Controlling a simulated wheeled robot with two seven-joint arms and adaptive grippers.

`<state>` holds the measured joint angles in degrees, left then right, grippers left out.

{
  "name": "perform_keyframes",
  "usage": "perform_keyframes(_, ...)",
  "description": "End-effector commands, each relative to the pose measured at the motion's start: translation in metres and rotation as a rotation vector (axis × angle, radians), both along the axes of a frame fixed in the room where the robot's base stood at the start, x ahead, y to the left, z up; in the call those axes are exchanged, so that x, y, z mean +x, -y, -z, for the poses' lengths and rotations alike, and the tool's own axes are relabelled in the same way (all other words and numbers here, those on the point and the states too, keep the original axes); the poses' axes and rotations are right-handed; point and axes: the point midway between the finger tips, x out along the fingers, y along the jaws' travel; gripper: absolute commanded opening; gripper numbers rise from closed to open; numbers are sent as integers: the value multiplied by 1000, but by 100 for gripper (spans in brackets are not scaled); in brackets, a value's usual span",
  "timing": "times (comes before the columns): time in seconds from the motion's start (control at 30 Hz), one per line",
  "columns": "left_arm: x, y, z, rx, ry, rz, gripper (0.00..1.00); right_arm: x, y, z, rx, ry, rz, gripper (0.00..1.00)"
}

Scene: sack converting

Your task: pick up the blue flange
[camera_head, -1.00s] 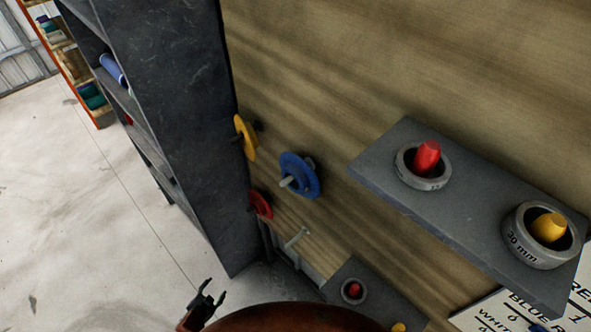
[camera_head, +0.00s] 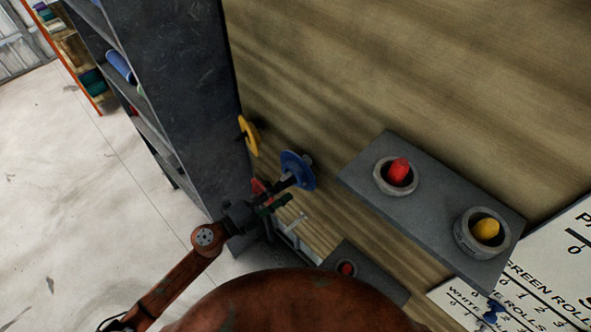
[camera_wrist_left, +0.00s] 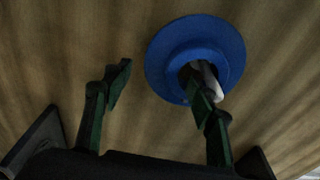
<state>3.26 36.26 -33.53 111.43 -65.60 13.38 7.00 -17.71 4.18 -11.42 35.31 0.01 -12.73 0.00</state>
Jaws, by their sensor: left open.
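The blue flange (camera_head: 301,172) hangs on a pale peg on the wooden wall, between a yellow flange and the grey shelf with cups. My left gripper (camera_head: 278,195) is open just below and in front of it, its fingers close to the hub. In the left wrist view, the blue flange (camera_wrist_left: 165,60) is up and right of centre. The left gripper (camera_wrist_left: 160,88) has its right finger overlapping the flange's hub and peg end, and its left finger clear of the rim. I cannot tell whether that finger touches. My right gripper is not in view.
A yellow flange (camera_head: 249,136) and a partly hidden red flange (camera_head: 257,187) hang nearby. An empty peg (camera_head: 297,220) is below. A grey shelf (camera_head: 350,180) holds cups with red and yellow pieces. A dark rack (camera_head: 185,90) stands left; open floor lies beyond.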

Motion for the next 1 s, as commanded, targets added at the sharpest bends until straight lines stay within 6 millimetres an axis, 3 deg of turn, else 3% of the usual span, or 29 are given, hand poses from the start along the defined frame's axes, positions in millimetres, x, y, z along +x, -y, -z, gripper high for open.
perform_keyframes(0.43,34,44,-2,-2,-1,-2,53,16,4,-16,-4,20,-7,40)
perform_keyframes(0.73,37,48,0,-1,-2,-3,53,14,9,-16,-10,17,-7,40)
perform_keyframes(1.0,37,47,0,-1,-2,-3,34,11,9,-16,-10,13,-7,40)
